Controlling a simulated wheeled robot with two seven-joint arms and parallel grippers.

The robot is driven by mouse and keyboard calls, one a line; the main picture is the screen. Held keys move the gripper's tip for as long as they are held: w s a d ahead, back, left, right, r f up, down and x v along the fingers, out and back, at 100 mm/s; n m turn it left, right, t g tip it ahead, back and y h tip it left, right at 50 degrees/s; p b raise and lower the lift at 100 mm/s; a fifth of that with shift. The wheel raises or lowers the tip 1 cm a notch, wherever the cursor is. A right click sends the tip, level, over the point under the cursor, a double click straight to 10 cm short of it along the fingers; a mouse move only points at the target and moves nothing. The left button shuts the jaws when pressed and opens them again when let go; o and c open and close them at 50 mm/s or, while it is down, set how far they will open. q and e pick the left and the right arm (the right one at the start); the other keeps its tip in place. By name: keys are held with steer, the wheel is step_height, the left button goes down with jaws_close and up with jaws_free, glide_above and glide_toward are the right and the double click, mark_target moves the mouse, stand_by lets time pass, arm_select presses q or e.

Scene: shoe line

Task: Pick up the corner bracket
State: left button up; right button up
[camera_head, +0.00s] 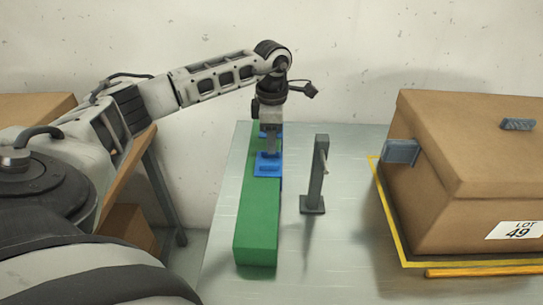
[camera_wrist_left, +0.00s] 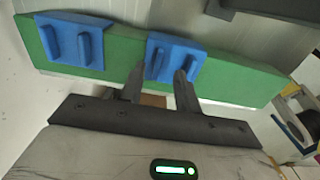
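Two blue brackets with raised ribs lie on a long green block (camera_head: 257,225). The nearer blue bracket (camera_head: 267,170) is under my left gripper (camera_head: 271,153) in the head view; the other blue bracket (camera_head: 263,133) is mostly hidden behind the gripper. In the left wrist view, one bracket (camera_wrist_left: 172,50) is just beyond the fingertips and the other bracket (camera_wrist_left: 74,40) is to the left. My left gripper (camera_wrist_left: 158,82) has its fingers apart, pointing down. One fingertip overlaps the bracket's lower edge; I cannot tell whether it touches. My right gripper is not in view.
A grey post (camera_head: 317,178) stands right of the green block on the grey table (camera_head: 225,275). A large cardboard box (camera_head: 460,170) with grey-blue fittings (camera_head: 401,152) sits inside a yellow outline at right. The table between post and box is clear.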

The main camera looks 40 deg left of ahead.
arm_select(q)
steer(key=shift+w+a+f, duration=0.1)
steer(key=shift+f, duration=1.4)
jaws_close()
